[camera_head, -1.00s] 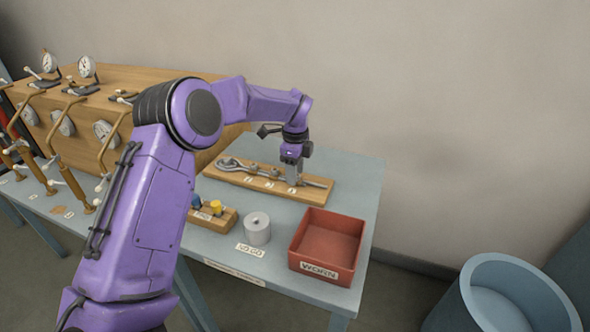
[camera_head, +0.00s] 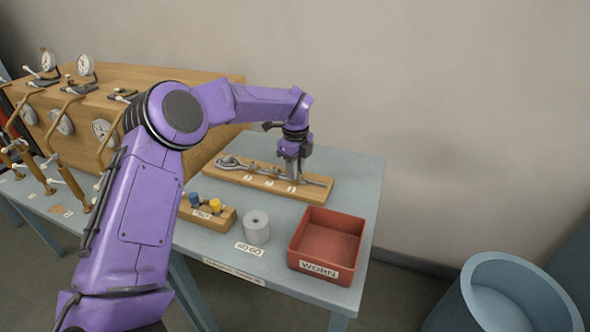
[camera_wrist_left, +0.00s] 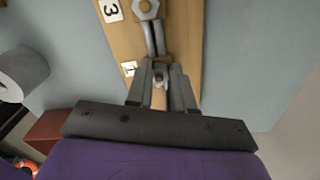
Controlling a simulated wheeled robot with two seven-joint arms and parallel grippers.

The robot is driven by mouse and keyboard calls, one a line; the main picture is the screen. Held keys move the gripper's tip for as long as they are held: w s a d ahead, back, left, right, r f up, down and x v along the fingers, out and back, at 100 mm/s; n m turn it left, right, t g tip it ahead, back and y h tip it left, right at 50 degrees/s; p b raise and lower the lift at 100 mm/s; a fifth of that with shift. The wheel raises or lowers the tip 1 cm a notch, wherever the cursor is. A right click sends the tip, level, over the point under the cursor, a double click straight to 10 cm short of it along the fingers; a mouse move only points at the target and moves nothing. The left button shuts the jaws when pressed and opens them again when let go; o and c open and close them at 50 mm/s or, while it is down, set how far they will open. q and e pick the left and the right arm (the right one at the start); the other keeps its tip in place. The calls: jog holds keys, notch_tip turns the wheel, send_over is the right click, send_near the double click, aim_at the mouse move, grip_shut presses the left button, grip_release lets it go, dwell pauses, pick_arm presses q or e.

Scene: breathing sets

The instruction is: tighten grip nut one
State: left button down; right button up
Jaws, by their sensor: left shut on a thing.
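A wooden board (camera_head: 220,176) lies on the blue-grey bench with a row of metal fittings and numbered white tags. My left gripper (camera_head: 293,176) points down at the right part of the board, by the tag marked 1 (camera_head: 291,189). In the left wrist view the fingers (camera_wrist_left: 161,88) stand on both sides of a small metal nut, grip nut one (camera_wrist_left: 160,76), and are shut on it. A bigger hex nut (camera_wrist_left: 146,8) lies farther along the board near tag 3 (camera_wrist_left: 109,10). Grey metal rods (camera_wrist_left: 154,38) run between the two nuts. My right gripper is not in view.
A red bin marked WORN (camera_head: 326,247) and a grey cylinder (camera_head: 257,227) stand in front of the board. A small wooden block with blue and yellow pieces (camera_head: 222,218) is left of them. Gauges on a wooden panel (camera_head: 165,80) stand left.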

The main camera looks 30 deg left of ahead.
pick_arm(q)
jog(key=m, duration=0.3)
jog(key=shift+w+r+m+p, duration=0.1)
jog(key=shift+m+p, duration=0.2)
jog(key=shift+m, duration=0.1)
jog(key=m+p, duration=0.1)
jog(key=m, duration=0.3)
jog(key=shift+w+r+m, duration=0.1)
jog(key=shift+m, duration=0.2)
jog(key=m+p, duration=0.2)
jog(key=m, duration=0.2)
jog(key=m+p, duration=0.2)
jog(key=m, duration=0.3)
jog(key=shift+d+m, duration=0.15)
jog(key=shift+m, duration=0.25)
jog(key=m+p, duration=0.1)
jog(key=m, duration=0.3)
jog(key=shift+d+m, duration=0.1)
jog(key=shift+m, duration=0.2)
jog(key=m+p, duration=0.2)
jog(key=m, duration=0.2)
jog(key=shift+m, duration=0.3)
jog(key=m+p, duration=0.1)
jog(key=m, duration=0.3)
jog(key=shift+d, duration=0.1)
jog(key=m+p, duration=0.1)
jog(key=m, duration=0.3)
jog(key=shift+m, duration=0.4)
